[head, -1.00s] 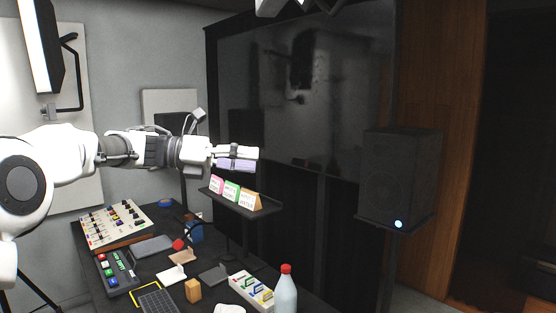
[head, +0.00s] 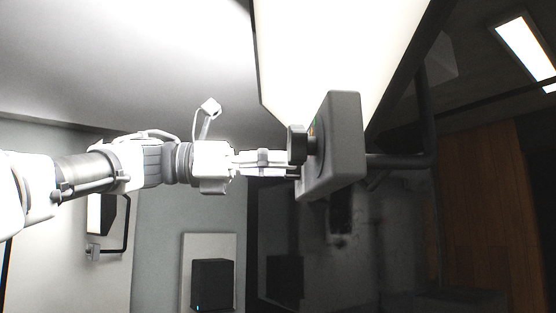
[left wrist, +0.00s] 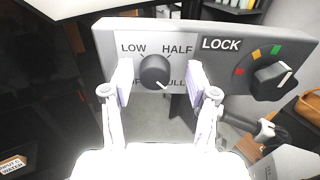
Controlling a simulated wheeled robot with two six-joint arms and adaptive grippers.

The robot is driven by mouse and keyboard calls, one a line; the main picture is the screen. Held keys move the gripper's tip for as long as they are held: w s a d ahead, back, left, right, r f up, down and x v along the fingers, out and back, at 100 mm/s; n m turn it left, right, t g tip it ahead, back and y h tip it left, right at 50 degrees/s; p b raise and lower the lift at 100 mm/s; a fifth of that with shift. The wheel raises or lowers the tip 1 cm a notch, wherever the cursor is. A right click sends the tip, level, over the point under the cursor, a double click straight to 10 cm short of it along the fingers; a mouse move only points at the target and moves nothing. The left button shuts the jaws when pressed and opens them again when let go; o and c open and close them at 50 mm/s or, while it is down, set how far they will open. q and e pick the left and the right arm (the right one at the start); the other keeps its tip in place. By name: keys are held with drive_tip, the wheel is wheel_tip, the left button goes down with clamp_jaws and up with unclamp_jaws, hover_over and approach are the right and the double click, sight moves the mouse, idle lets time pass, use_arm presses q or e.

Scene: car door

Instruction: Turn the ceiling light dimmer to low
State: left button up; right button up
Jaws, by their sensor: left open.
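The grey control box (head: 345,140) hangs below a bright ceiling light panel (head: 310,60). In the left wrist view the box face (left wrist: 205,32) carries a round dark dimmer knob (left wrist: 155,69) ringed by LOW, HALF, FULL and a partly covered label. Its white pointer mark points down-right, toward FULL. My left gripper (left wrist: 159,80) is open, with one pale finger on each side of this knob; I cannot tell whether they touch it. In the head view the left gripper (head: 290,168) is at the box's left face, and the dimmer knob is hidden there. The right gripper is out of view.
A second knob (left wrist: 273,80), beside the word LOCK (left wrist: 221,44) and coloured marks, sits right of the dimmer. It also shows above my gripper in the head view (head: 297,144). A dark support arm (head: 400,161) runs right from the box. A black speaker (head: 212,284) stands lower down.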

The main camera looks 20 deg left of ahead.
use_arm(q)
drive_tip(key=shift+s+a, duration=0.15)
drive_tip(key=shift+s, duration=0.05)
drive_tip(key=shift+w+a, duration=0.1)
drive_tip(key=shift+c, duration=0.7)
drive_tip(key=shift+w+f, duration=0.15)
drive_tip(key=shift+w, duration=0.2)
clamp_jaws()
